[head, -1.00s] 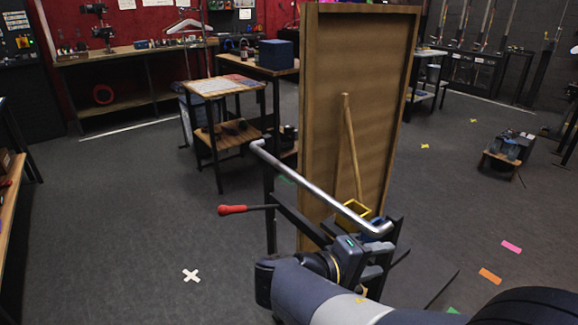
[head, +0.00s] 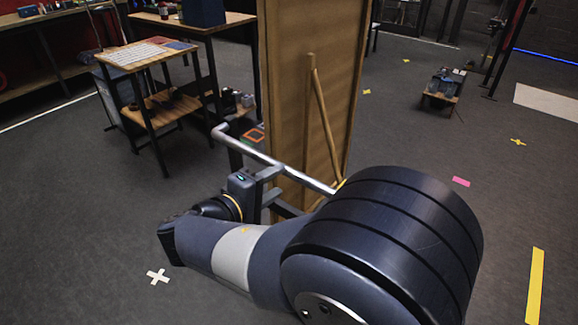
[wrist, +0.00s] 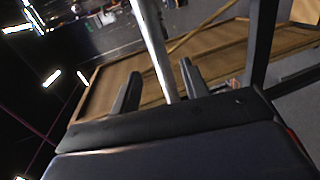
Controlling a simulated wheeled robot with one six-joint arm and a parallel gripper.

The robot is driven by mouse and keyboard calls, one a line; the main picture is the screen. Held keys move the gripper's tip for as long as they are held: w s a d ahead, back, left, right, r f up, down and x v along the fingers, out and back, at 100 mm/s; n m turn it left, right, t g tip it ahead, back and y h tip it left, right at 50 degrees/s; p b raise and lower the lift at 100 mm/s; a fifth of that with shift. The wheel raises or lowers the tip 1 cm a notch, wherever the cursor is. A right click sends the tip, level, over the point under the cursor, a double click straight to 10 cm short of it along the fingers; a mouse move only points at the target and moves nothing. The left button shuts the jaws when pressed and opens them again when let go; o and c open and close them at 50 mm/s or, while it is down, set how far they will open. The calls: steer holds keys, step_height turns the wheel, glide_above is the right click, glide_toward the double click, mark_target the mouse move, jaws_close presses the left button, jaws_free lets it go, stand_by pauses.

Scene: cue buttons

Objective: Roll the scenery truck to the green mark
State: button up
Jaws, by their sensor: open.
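The scenery truck is a tall brown wooden flat (head: 285,90) with a diagonal brace on its back. A silver push bar (head: 240,145) sticks out from its frame at about the height of my gripper. My gripper (head: 268,183) is open at the bar. In the wrist view the bar (wrist: 154,45) runs between the two spread fingers (wrist: 160,85), with the wooden flat (wrist: 215,60) behind. I cannot tell whether a finger touches the bar. My arm hides the truck's lower right part. I see no green mark in the current views.
A small table (head: 150,52) with a lower shelf stands left of the truck. A white cross (head: 158,276), a pink mark (head: 461,182) and a yellow strip (head: 535,285) lie on the floor. A low cart (head: 441,88) stands at back right. Floor on the right is largely open.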

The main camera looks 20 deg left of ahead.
steer(key=x, duration=0.8)
steer(key=shift+w, duration=0.1)
jaws_close()
stand_by(0.4)
